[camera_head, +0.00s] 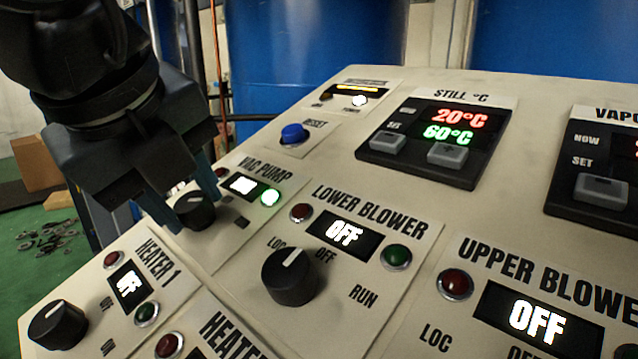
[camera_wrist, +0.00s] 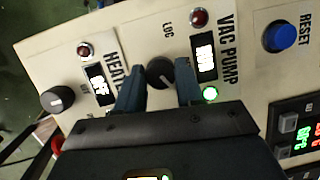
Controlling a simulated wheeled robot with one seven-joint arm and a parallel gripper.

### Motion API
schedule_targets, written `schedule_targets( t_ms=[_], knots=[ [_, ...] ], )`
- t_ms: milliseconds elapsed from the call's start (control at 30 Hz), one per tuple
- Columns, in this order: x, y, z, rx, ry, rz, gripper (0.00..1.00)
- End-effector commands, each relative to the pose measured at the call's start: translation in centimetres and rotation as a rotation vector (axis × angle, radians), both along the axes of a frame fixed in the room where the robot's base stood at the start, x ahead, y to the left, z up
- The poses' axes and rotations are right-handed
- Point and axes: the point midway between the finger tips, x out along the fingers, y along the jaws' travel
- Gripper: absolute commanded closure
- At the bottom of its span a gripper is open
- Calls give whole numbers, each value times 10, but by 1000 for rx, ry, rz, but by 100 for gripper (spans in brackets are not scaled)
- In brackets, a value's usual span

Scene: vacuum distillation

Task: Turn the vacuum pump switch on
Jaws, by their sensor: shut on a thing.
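The vacuum pump switch is a black round knob (camera_head: 195,210) on the sloped cream panel, below the VAC PUMP label. It also shows in the wrist view (camera_wrist: 159,73), with a pale pointer line on its top. The VAC PUMP display (camera_head: 242,185) is lit white, its text too bright to read. The green lamp (camera_head: 270,197) beside it glows brightly, and the red lamp (camera_wrist: 198,18) looks dark. My gripper (camera_head: 187,213) comes down from the upper left, its two blue-grey fingers on either side of the knob, shut on it.
The LOWER BLOWER knob (camera_head: 289,276) stands close to the right, with its display reading OFF. The HEATER 1 knob (camera_head: 58,325) is at the lower left. A blue RESET button (camera_head: 292,133) and the STILL °C display (camera_head: 437,136) lie farther up the panel.

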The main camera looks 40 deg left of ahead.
Motion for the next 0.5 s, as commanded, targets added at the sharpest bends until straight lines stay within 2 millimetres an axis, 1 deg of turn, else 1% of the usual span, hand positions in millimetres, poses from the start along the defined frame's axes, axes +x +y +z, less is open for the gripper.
schedule_targets(
  t_ms=[267,300,500],
  knots=[
    [0,-1,-1,-3,3,-3,94],
    [0,-1,-1,-3,3,-3,60],
    [0,-1,-1,-1,2,-1,40]
  ],
)
